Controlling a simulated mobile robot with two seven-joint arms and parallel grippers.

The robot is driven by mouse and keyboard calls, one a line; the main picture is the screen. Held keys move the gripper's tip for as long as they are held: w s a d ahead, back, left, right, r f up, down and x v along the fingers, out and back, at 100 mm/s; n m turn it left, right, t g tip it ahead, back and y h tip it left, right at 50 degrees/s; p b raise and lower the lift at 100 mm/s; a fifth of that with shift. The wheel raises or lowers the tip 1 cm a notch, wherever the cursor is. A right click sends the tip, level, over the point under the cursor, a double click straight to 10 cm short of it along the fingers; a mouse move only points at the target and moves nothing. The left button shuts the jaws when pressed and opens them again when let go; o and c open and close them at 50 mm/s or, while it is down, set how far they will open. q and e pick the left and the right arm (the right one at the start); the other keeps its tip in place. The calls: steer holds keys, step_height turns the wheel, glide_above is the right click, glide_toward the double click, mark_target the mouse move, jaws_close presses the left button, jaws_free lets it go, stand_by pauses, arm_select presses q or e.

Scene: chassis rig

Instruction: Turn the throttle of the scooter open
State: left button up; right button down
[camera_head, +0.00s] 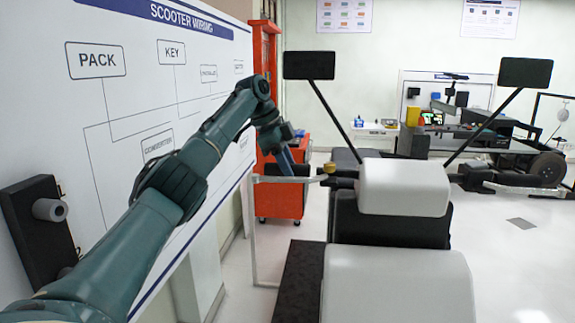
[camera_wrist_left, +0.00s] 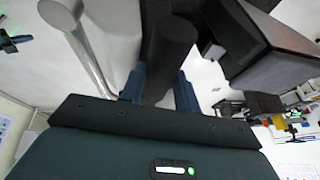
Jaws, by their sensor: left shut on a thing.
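The scooter shows in the head view with a white front body (camera_head: 403,187) and a white seat-like block in front of it. My left gripper (camera_head: 287,160) is at the left end of the scooter's handlebar. In the left wrist view, a dark cylindrical throttle grip (camera_wrist_left: 172,42) stands between the two blue fingers of my left gripper (camera_wrist_left: 160,90), which is shut on it. A pale metal lever (camera_wrist_left: 90,55) runs beside the grip, apart from the fingers. In the head view the gripper mostly hides the grip. My right gripper is not in view.
A wiring board (camera_head: 130,130) stands close along my left arm. Two black mirrors (camera_head: 309,65) rise on stalks from the scooter. An orange-red cabinet (camera_head: 283,195) is behind the handlebar. A cluttered workbench (camera_head: 470,138) is at the far right. The floor at right is open.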

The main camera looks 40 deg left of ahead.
arm_select(q)
steer(key=shift+r, duration=0.15)
steer(key=o, duration=1)
steer(key=shift+c, duration=0.2)
